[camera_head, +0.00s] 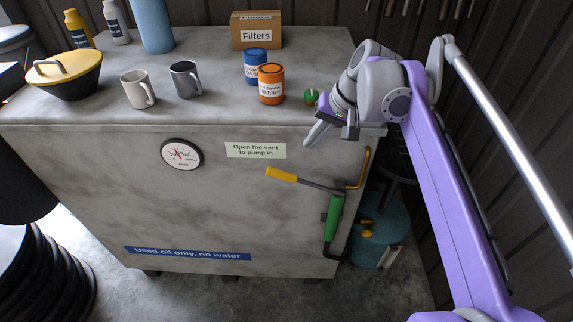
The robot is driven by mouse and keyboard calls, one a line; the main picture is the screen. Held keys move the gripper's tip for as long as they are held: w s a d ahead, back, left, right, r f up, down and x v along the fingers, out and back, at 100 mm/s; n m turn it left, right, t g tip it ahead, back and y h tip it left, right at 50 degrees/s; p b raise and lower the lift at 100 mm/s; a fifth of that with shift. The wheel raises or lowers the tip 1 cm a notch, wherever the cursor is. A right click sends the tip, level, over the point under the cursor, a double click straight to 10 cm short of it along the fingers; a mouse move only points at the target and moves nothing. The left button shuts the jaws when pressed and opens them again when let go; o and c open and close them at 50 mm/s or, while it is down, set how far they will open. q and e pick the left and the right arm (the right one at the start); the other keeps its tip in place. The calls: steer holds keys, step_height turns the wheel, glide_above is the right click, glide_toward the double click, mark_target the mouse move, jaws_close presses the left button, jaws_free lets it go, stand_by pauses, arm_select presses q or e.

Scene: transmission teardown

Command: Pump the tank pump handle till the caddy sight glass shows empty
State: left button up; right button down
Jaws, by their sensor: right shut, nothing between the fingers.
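A grey waste-oil tank (220,215) with a flat top fills the middle. On the right of its front are a lever with a yellow grip (282,175) and a crank-shaped bar with a green grip (335,215); I cannot tell which is the pump handle. A teal drum, perhaps the caddy (377,235), stands on the floor right of the tank. A pale strip (394,257) shows low on it; no sight glass level is readable. My right gripper (329,131) is shut and empty at the tank top's front right edge, above the levers and touching neither. My left gripper is out of view.
A green knob (312,97) is beside my right gripper on the tank top. Orange (271,84) and blue (256,66) filter cans, mugs (138,89), and a Filters box (256,31) stand there too. A gauge (182,154) is on the front. Black tyres (45,275) lie at left.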

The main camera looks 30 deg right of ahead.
mark_target(283, 173)
steer(key=x, duration=1.4)
steer(key=shift+w, duration=0.15)
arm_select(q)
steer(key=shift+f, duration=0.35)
arm_select(e)
steer(key=shift+a, duration=0.1)
steer(key=shift+w+a+f+h+b, duration=0.2)
steer(key=shift+a+f+h+b, duration=0.1)
steer(key=shift+f+b, duration=0.2)
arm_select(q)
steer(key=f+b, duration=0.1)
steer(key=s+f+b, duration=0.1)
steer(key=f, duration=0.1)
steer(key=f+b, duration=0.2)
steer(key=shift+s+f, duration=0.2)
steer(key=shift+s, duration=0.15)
arm_select(e)
step_height(283, 173, down, 10)
steer(key=w+a+g+h, duration=0.1)
steer(key=a+g+h, duration=0.1)
steer(key=h, duration=0.1)
steer(key=shift+a+r+n+g+h, duration=0.25)
steer(key=shift+a+n+g+h, duration=0.05)
steer(key=shift+a+g+h, duration=0.1)
steer(key=shift+w, duration=0.1)
steer(key=shift+a, duration=0.1)
